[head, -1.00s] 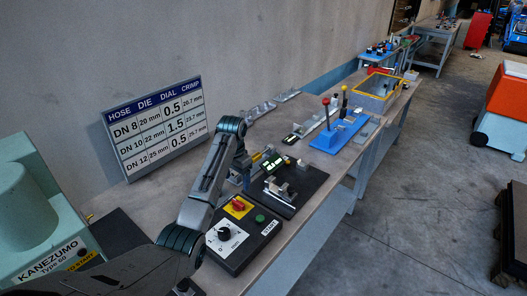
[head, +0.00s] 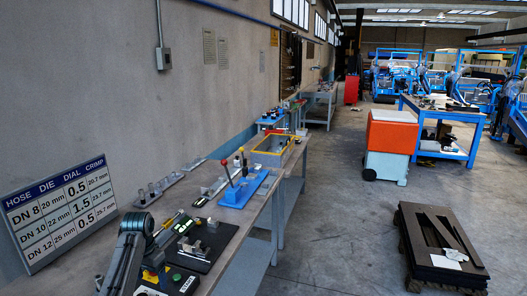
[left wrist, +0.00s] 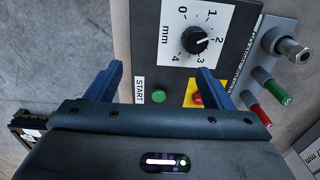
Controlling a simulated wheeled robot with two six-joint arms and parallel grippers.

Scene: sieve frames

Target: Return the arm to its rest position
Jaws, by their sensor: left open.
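My left arm (head: 126,262) comes in at the lower left of the head view, over the near end of the bench. In the left wrist view my left gripper (left wrist: 159,76) is open, with two blue fingers apart and nothing between their tips. Beyond the fingers is a control box with a dial (left wrist: 195,40), a START label (left wrist: 140,90), a green button (left wrist: 158,96) and a red switch on a yellow plate (left wrist: 196,98). I cannot tell how far the fingers are above it. In the head view my arm hides part of this box. My right gripper is not in view.
The bench holds a black fixture plate (head: 207,245), a blue lever press (head: 243,188) and a yellow-rimmed bin (head: 272,146). A sign board (head: 60,209) stands at the left. An orange-topped cart (head: 391,138) and a black pallet load (head: 440,240) stand on otherwise open floor.

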